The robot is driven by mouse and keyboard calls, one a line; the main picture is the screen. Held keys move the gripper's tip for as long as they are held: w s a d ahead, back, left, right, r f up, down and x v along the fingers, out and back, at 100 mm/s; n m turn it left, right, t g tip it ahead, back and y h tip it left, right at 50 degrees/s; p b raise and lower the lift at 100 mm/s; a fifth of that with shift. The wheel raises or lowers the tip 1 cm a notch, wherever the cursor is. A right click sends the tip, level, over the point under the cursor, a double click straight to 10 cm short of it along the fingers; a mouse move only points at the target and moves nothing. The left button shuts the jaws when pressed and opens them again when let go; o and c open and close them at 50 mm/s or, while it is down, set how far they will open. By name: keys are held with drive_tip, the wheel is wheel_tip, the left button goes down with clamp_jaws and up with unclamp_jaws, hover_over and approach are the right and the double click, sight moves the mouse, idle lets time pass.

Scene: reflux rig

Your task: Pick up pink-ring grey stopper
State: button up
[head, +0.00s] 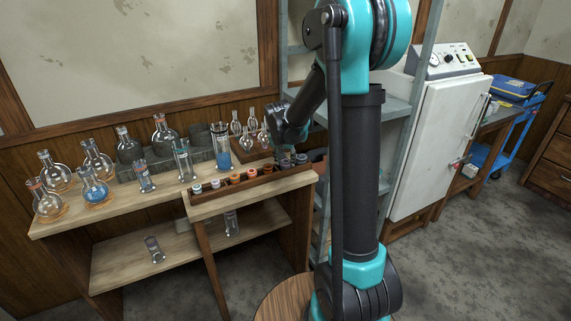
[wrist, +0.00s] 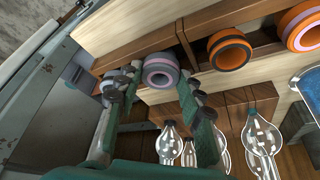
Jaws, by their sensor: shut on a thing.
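In the wrist view the pink-ring grey stopper (wrist: 160,70) sits between the two fingers of my gripper (wrist: 150,82), which are shut on it. It is beside the dark wooden rack (wrist: 130,55); I cannot tell whether it is clear of its slot. In the head view my gripper (head: 287,153) is at the right end of the stopper rack (head: 226,193), and the held stopper is hard to make out there.
Orange-and-dark stoppers (wrist: 229,50) stand near the held one. Small glass flasks (wrist: 170,143) hang close below the fingers in the wrist view. Round flasks (head: 95,190) and cylinders (head: 184,160) crowd the bench's left. A grey metal shelf frame (head: 403,105) stands at the right.

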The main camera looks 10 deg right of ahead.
drive_tip(key=shift+r, duration=0.1)
wheel_tip(320, 180, up, 20)
idle(0.5)
drive_tip(key=shift+s, duration=0.1)
